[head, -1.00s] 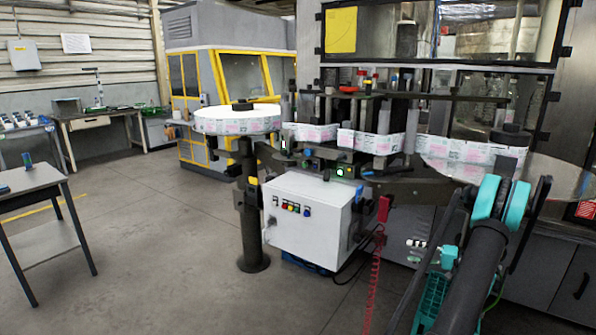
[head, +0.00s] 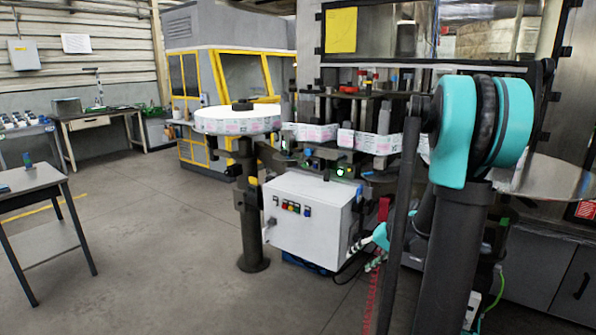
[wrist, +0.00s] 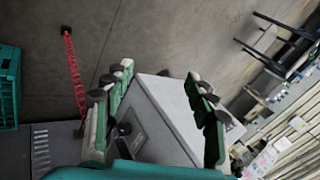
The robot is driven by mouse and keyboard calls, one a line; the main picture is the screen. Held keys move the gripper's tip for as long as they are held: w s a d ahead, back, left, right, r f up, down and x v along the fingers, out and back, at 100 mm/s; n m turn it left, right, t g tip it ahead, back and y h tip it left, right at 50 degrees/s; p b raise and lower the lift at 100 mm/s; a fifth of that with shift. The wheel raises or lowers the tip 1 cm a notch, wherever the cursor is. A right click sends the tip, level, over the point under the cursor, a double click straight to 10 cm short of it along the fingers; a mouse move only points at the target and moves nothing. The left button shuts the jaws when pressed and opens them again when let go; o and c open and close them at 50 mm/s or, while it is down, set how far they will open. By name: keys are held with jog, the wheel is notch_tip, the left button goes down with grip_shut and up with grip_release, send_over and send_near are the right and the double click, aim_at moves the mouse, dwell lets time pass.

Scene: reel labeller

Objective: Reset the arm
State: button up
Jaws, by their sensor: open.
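My arm rises on the right of the head view, with a large teal joint in front of the labeller's right part. My gripper (head: 376,262) shows low beside the arm link, partly hidden by it, near the white control box. In the wrist view my gripper (wrist: 158,72) has its two green-and-grey fingers spread apart with nothing held between them. The white control box (wrist: 163,112) shows beyond and between the fingers. It also stands under the labeller in the head view (head: 300,220).
The reel labeller (head: 345,135) carries a large white label reel (head: 238,120) at its left. A red coiled cable (wrist: 75,75) hangs close by. A grey table (head: 35,185) stands at far left. Open floor (head: 160,230) lies between. A teal crate (wrist: 9,90) edges the wrist view.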

jog(key=s+a+f+n+h, duration=0.1)
jog(key=s+h, duration=0.2)
jog(key=s, duration=0.7)
jog(key=s+f+n+h, duration=0.1)
jog(key=s+n+h, duration=0.1)
jog(key=s, duration=0.8)
jog(key=shift+a+f+h, duration=0.35)
jog(key=shift+h, duration=0.25)
jog(key=shift+c, duration=0.5)
